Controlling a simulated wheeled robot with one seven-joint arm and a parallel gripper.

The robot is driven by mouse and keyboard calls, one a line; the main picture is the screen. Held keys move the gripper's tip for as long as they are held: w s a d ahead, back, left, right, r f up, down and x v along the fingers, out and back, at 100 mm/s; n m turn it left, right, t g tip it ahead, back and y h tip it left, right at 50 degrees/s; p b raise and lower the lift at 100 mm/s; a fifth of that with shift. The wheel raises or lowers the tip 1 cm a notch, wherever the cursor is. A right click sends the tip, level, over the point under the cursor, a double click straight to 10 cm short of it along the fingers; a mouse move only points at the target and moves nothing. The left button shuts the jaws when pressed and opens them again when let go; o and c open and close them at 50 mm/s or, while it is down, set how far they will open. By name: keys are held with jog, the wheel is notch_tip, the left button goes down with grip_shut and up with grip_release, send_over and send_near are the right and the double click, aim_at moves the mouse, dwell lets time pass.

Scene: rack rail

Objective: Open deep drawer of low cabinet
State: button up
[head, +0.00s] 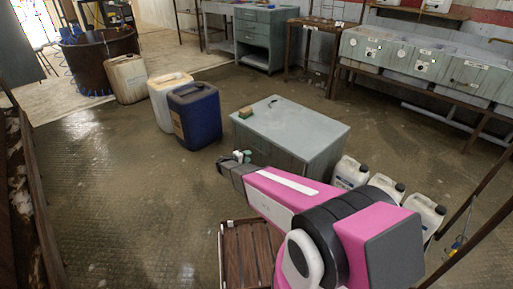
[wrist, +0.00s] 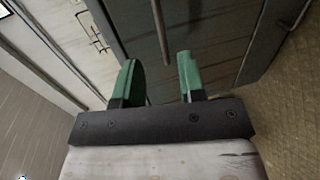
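The low cabinet (head: 288,120) is a grey-green metal box with a flat top, standing in the middle of the floor in the head view. My gripper (head: 240,156) is at its front face, which my arm partly hides. In the wrist view the cabinet front (wrist: 215,35) fills the top, its drawers looking shut. A thin bar-like handle (wrist: 160,28) runs down ahead of the gap between my two green fingers. My gripper (wrist: 160,80) is open, with nothing seen between the fingers. I cannot tell whether either finger touches the cabinet.
A slatted wooden item (head: 247,252) is low in front. The left floor is clear.

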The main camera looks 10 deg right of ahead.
aim_at(260, 151)
jog(key=x, duration=1)
jog(key=shift+w+d, duration=0.25)
jog(key=shift+w, duration=0.1)
grip_shut()
